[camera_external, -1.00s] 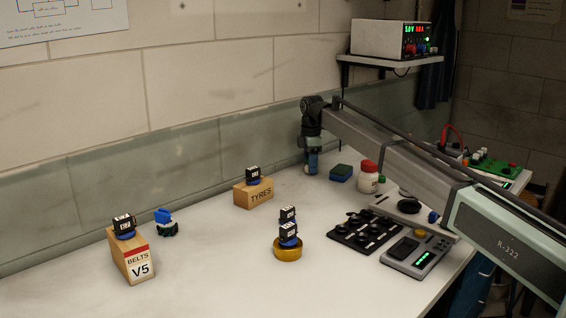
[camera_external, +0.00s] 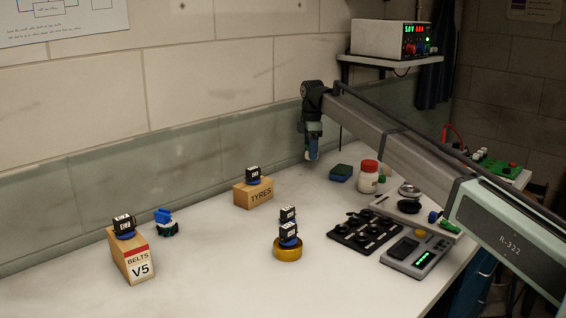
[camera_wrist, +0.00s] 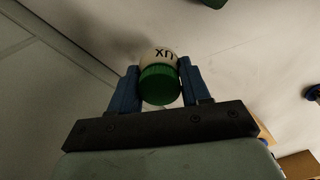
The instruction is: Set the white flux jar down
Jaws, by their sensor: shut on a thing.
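The white flux jar (camera_wrist: 160,56) has a green lid (camera_wrist: 160,85) and part of its lettering, "UX", shows upside down in the wrist view. My gripper (camera_wrist: 161,82) is shut on it, with one blue finger on each side. In the external view my gripper (camera_external: 312,154) points down over the back of the bench, near the wall, left of the blue-green sponge. The jar is mostly hidden there by the fingers. The fingertips look above the bench top, but the exact gap is hard to tell.
A sponge (camera_external: 341,172) and a red-lidded white jar (camera_external: 368,182) stand right of my gripper. A TYRES block (camera_external: 259,196) with a servo on it stands front left. A black tray (camera_external: 364,231) lies front right.

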